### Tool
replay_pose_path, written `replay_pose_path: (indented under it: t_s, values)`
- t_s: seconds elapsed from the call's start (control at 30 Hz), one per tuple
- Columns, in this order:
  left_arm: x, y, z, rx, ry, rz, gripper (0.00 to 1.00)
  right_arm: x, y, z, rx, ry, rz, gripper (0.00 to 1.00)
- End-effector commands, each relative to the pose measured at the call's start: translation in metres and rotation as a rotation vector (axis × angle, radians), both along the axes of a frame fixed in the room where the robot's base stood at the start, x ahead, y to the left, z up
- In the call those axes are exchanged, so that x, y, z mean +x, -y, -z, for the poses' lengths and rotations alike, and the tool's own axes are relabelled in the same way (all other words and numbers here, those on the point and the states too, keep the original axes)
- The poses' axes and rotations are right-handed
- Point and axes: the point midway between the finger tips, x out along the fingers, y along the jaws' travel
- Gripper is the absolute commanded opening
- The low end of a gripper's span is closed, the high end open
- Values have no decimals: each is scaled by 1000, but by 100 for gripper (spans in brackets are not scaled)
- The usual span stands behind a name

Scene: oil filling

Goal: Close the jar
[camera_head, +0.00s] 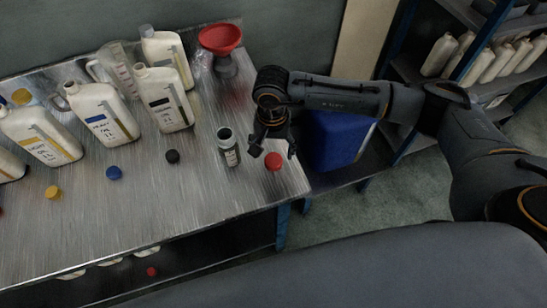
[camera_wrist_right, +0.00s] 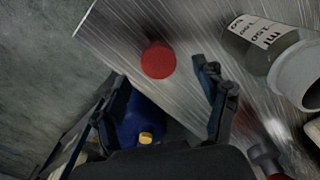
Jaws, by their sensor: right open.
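The small grey jar (camera_head: 229,147) stands upright and open on the metal table, with a label on its side. It also shows in the right wrist view (camera_wrist_right: 270,50), at the upper right. A red cap (camera_head: 273,161) lies on the table to the right of the jar, near the table's right end; in the right wrist view the red cap (camera_wrist_right: 158,60) lies beyond the fingertips, between their lines. My left gripper is not in view.
Several white bottles (camera_head: 101,115) and a clear measuring jug (camera_head: 117,68) stand at the left and back. A red funnel (camera_head: 220,38) stands at the back. Black (camera_head: 172,156), blue (camera_head: 114,173) and yellow (camera_head: 53,192) caps lie along the front. A blue canister (camera_head: 335,140) stands beyond the table's right end.

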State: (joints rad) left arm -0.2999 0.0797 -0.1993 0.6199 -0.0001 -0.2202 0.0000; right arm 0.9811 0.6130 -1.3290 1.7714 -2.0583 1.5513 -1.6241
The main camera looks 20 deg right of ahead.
Motion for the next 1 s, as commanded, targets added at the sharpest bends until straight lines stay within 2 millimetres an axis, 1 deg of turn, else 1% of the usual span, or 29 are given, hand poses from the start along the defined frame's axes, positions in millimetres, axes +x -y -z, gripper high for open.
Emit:
replay_pose_path:
  t_s: [0.03,0.1,0.2,0.3,0.63,0.67,0.7,0.77,0.8,0.83,1.0]
  values:
    - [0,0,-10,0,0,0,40,-1,2,5,-2,-6,3,72]
    - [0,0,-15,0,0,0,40,-1,4,16,-3,-7,2,72]
    - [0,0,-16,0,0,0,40,0,3,30,-1,-4,2,72]
    - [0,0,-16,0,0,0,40,0,3,37,-1,-2,0,72]
    - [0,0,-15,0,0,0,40,0,3,38,-1,0,0,72]
    - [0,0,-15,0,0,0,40,0,3,38,-1,0,0,68]
    - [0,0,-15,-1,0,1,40,0,3,38,-1,0,0,60]
    - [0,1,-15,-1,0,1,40,0,3,38,-1,0,0,49]
    - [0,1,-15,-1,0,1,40,0,3,38,-1,0,0,41]
    - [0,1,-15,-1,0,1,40,0,3,38,-1,0,0,35]
    - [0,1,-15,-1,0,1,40,0,3,38,-1,0,1,34]
